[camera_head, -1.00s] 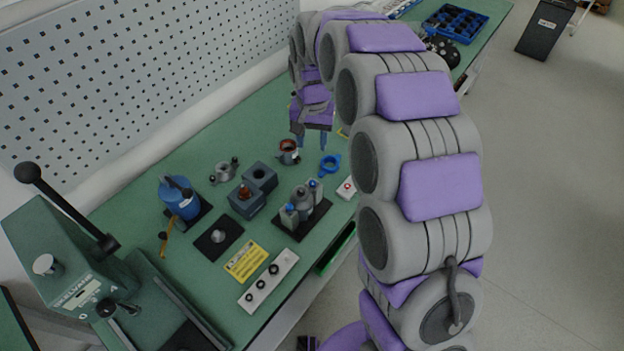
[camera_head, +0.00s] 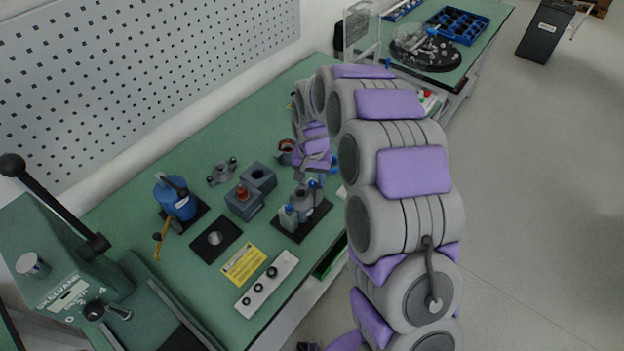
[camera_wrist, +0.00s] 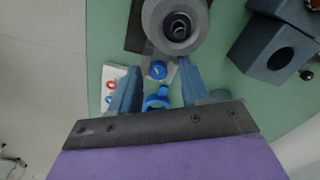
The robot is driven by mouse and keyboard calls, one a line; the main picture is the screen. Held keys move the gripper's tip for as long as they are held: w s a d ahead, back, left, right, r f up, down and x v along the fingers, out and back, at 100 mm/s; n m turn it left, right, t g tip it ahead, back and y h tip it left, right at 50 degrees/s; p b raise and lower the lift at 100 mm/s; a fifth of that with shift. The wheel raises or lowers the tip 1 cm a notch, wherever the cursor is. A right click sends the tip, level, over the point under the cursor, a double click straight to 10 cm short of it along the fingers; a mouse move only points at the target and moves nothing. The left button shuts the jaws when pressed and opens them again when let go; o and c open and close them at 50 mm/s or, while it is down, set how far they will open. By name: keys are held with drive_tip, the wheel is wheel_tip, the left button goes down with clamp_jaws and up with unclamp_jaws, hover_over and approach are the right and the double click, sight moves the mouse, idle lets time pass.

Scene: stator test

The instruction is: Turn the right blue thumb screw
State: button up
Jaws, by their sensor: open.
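The right blue thumb screw (camera_wrist: 158,70) sits on a small grey block beside the grey cylinder (camera_wrist: 178,22) of the fixture. It shows between the tips of my gripper (camera_wrist: 159,67), which is open, one finger on each side; I cannot see contact. In the head view my gripper (camera_head: 316,172) is just behind the fixture's right side and partly hides that screw. The left blue thumb screw (camera_head: 289,208) is on the fixture's other side, away from my gripper. The fixture stands on a black base plate (camera_head: 296,235).
A blue ring piece (camera_wrist: 157,98) lies below and between my fingers. Dark grey blocks (camera_wrist: 275,48) stand to the right.

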drive_tip(key=shift+f, duration=0.1)
drive_tip(key=shift+c, duration=0.4)
clamp_jaws()
drive_tip(key=m+p, duration=0.3)
drive_tip(key=m, duration=0.1)
drive_tip(key=m+p, duration=0.4)
drive_tip(key=m, duration=0.1)
drive_tip(key=shift+m, duration=0.4)
drive_tip(key=m+p, duration=0.2)
drive_tip(key=m, duration=0.3)
drive_tip(key=shift+m, duration=0.3)
drive_tip(key=m+p, duration=0.1)
drive_tip(key=m, duration=0.3)
drive_tip(key=shift+m, duration=0.3)
